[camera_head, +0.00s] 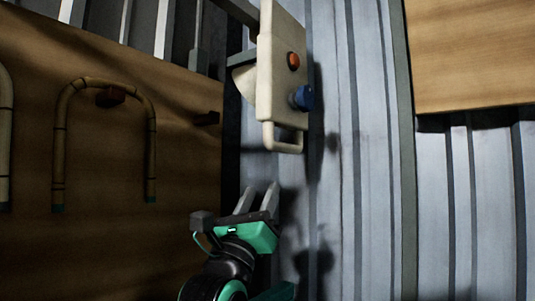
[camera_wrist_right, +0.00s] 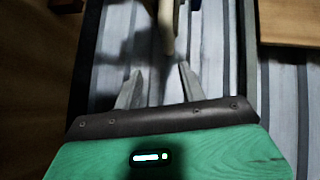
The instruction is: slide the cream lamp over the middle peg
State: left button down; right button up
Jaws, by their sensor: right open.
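The thing closest to a cream lamp is a cream box (camera_head: 281,75) with an orange button, a blue knob and a looped handle (camera_head: 283,143) at its lower end; I cannot tell whether it is the lamp. A pale, rounded cream piece (camera_head: 244,80) shows partly behind it. My right gripper (camera_head: 258,192) is open and empty below the handle. In the right wrist view a cream bar (camera_wrist_right: 166,30) lies beyond the fingertips (camera_wrist_right: 160,80). My left gripper is out of view.
The wooden board (camera_head: 100,245) fills the left side and holds a U-bent cane (camera_head: 151,140), with part of another at the left edge. A wooden panel (camera_head: 475,50) is at the upper right. Grey ribbed surface (camera_head: 365,200) lies open between them.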

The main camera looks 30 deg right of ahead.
aim_at(284, 148)
jog(key=d+r+p, duration=0.1)
jog(key=d+r, duration=0.1)
jog(key=r, duration=0.1)
jog(key=d+r+p, duration=0.1)
jog(key=r, duration=0.1)
jog(key=shift+w+d+p, duration=0.15)
jog(key=shift+p, duration=0.15)
jog(key=p+x, duration=0.2)
jog(key=x, duration=0.5)
jog(key=shift+w+d+f+p, duration=0.1)
jog(key=shift+w+p, duration=0.1)
jog(key=shift+p, duration=0.2)
jog(key=shift+w+d, duration=0.15)
jog(key=shift+d, duration=0.05)
jog(key=shift+w+d, duration=0.1)
jog(key=shift+w, duration=0.1)
jog(key=shift+s, duration=0.1)
jog(key=c, duration=0.6)
grip_shut()
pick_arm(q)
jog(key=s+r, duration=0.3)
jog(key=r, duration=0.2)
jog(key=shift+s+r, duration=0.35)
